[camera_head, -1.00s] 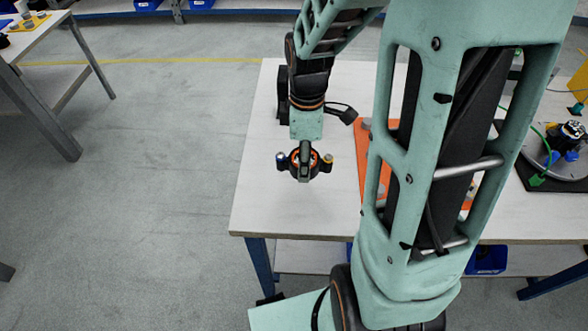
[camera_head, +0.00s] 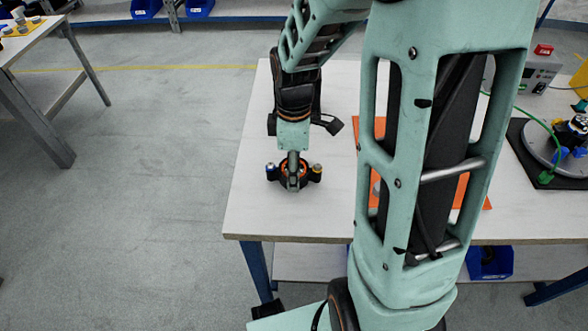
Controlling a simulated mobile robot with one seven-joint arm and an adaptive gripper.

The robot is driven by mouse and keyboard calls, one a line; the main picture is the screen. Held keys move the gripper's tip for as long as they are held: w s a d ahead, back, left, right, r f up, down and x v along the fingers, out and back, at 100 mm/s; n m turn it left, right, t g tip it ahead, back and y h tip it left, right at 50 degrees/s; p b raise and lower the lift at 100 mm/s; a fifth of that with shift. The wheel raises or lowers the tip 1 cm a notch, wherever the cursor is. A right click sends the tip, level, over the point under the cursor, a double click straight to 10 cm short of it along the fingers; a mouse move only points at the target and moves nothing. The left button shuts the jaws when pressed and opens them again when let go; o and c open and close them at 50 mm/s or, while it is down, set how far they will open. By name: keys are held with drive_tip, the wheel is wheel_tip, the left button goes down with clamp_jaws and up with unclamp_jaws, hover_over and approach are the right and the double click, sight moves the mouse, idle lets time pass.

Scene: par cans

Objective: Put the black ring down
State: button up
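The black ring (camera_head: 280,184) shows in the head view near the left front part of the white table (camera_head: 255,210). It has an orange inner edge and a small lug on either side. My gripper (camera_head: 293,180) comes down over the ring from behind, and its narrow grey end crosses the ring's middle. It appears shut on the ring, though the fingers' inner faces are hidden. The ring looks level and low over the tabletop. I cannot tell whether it touches it.
An orange mat (camera_head: 476,192) lies right of the ring, mostly behind my arm. A round grey fixture (camera_head: 540,150) with a green cable stands at the right. A blue bin (camera_head: 490,262) is under the table. The tabletop around the ring is bare.

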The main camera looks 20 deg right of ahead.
drive_tip(key=shift+f, duration=0.2)
drive_tip(key=o, duration=1.1)
drive_tip(key=shift+c, duration=0.2)
wheel_tip(320, 180, up, 12)
drive_tip(key=p, duration=0.2)
drive_tip(key=shift+r, duration=0.25)
